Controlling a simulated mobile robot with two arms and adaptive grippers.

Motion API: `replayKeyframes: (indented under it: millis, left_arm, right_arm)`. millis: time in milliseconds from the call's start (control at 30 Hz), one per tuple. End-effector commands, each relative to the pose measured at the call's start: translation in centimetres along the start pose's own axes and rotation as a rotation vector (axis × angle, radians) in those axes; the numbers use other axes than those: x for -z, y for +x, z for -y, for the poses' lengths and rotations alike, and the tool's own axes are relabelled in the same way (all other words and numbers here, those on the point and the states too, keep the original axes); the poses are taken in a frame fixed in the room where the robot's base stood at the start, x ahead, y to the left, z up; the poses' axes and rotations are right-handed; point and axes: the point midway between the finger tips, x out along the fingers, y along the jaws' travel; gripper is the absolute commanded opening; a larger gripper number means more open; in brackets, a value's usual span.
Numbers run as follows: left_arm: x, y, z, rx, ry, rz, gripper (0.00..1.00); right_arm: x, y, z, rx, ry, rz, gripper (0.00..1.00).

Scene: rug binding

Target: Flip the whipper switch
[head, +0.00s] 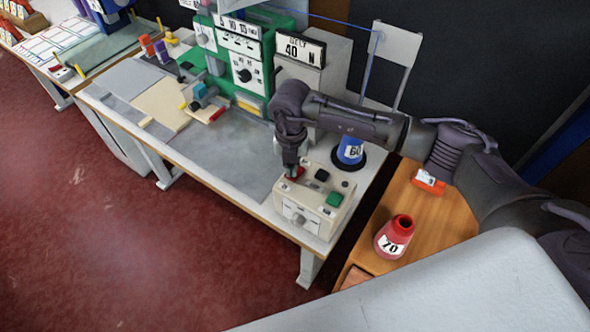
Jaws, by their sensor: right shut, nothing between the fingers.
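The likely whipper switch is on a cream control box (312,207) at the front right corner of the white worktable. The box top carries a red rocker or button (299,172), a black button (322,175), a green button (334,199) and a small dark knob. A round knob sits on its front face. My right gripper (291,173) points down over the red part at the box's back left corner, touching or just above it. Its fingers are shut and empty, and they partly hide the red part. My left gripper is not in view.
A green machine (243,62) with dials stands at the back of the worktable. A blue cone marked 60 (351,149) is behind the box. A red cone marked 70 (394,237) and an orange item (428,181) stand on the wooden cabinet at right. Grey table surface (225,150) is clear.

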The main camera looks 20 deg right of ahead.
Motion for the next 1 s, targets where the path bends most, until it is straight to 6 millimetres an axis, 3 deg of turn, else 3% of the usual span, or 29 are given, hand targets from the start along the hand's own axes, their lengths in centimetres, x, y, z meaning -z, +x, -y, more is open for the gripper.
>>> replayKeyframes:
  millis: [633, 1000]
  left_arm:
    - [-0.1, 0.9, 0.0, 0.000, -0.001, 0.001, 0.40]
    - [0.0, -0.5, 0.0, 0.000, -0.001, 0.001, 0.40]
  right_arm:
    - [0.0, 1.1, 0.0, 0.001, 0.000, 0.000, 0.00]
    - [0.0, -0.9, 0.0, 0.000, -0.001, 0.000, 0.00]
